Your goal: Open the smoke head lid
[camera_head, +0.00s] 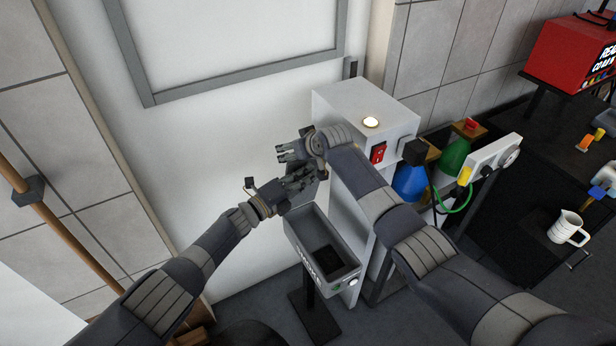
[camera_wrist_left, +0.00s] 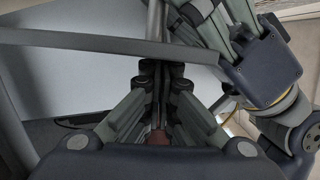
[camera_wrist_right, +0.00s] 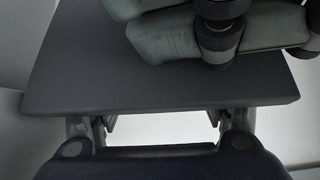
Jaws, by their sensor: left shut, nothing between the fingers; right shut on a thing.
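The smoke head is a grey open-topped box (camera_head: 292,238) on a stand in front of a white cabinet. Its dark lid (camera_head: 304,196) stands raised at the box's back end, partly hidden by my grippers. The lid fills much of the right wrist view as a flat dark plate (camera_wrist_right: 150,85). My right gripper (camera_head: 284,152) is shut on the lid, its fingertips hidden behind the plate. My left gripper (camera_head: 300,180) is shut and empty, close below the right one. Its closed fingers (camera_wrist_left: 160,75) show in the left wrist view, and its knuckles lie across the lid in the right wrist view.
The white cabinet (camera_head: 366,105) has a lit round lamp (camera_head: 371,122) and a red switch (camera_head: 378,153). Blue (camera_head: 409,183) and green (camera_head: 456,154) bottles stand to its right. A dark bench (camera_head: 540,190) with a white jug (camera_head: 566,228) lies further right. The two grippers are crowded together.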

